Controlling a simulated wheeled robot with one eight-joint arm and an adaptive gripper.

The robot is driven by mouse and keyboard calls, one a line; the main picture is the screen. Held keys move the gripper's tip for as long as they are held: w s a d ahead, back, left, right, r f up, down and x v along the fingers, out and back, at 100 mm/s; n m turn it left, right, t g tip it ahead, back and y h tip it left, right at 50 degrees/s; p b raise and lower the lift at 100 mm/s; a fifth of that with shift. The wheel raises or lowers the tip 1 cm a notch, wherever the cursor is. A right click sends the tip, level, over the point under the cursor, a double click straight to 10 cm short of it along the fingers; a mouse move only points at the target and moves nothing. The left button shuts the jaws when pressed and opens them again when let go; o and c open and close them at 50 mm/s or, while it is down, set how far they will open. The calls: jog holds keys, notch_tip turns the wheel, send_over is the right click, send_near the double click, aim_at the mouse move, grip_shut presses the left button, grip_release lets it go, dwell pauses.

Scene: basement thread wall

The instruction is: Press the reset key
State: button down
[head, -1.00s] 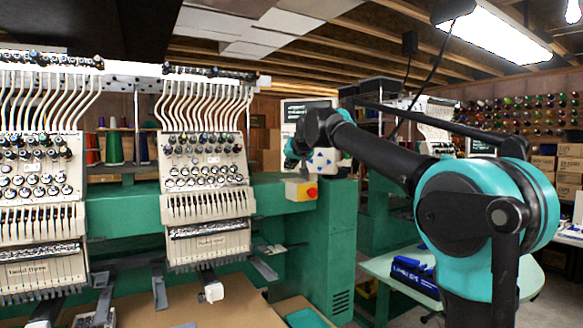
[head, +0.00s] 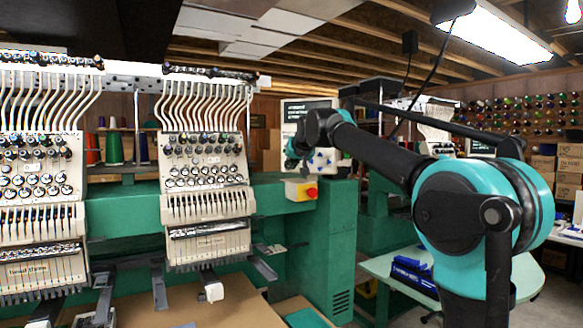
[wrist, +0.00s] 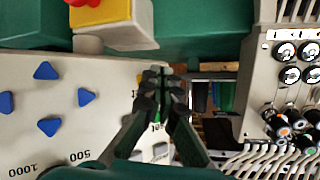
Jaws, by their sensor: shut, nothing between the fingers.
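A pale control panel (wrist: 60,105) fills the left of the wrist view, with several blue arrow keys (wrist: 49,126) and the printed labels "500" and "1000". Small grey keys (wrist: 161,150) show low on the panel beside my gripper. I cannot read which key is the reset key; some lettering is hidden behind my fingers. My gripper (wrist: 160,82) is shut and empty in front of the panel's right edge; I cannot tell whether it touches. In the head view my gripper (head: 291,160) is at the panel (head: 322,160), which is partly hidden by my arm.
A yellow and white box with a red button (head: 311,192) sits just below the panel. Embroidery heads (head: 205,180) with threads and needles stand to the left on a green machine body (head: 330,250). A table (head: 450,285) with blue items stands at the right.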

jog(key=shift+w+d, duration=0.15)
jog(key=shift+w, duration=0.45)
dwell(0.7)
jog(key=shift+s, duration=0.15)
dwell(0.3)
jog(key=shift+s+a, duration=0.25)
jog(key=shift+s, duration=0.5)
jog(key=shift+s+a, duration=0.25)
jog(key=shift+s, duration=0.55)
jog(key=shift+s+a, duration=0.2)
jog(key=shift+s, duration=0.6)
jog(key=shift+s+a, duration=0.25)
jog(key=shift+s, duration=0.55)
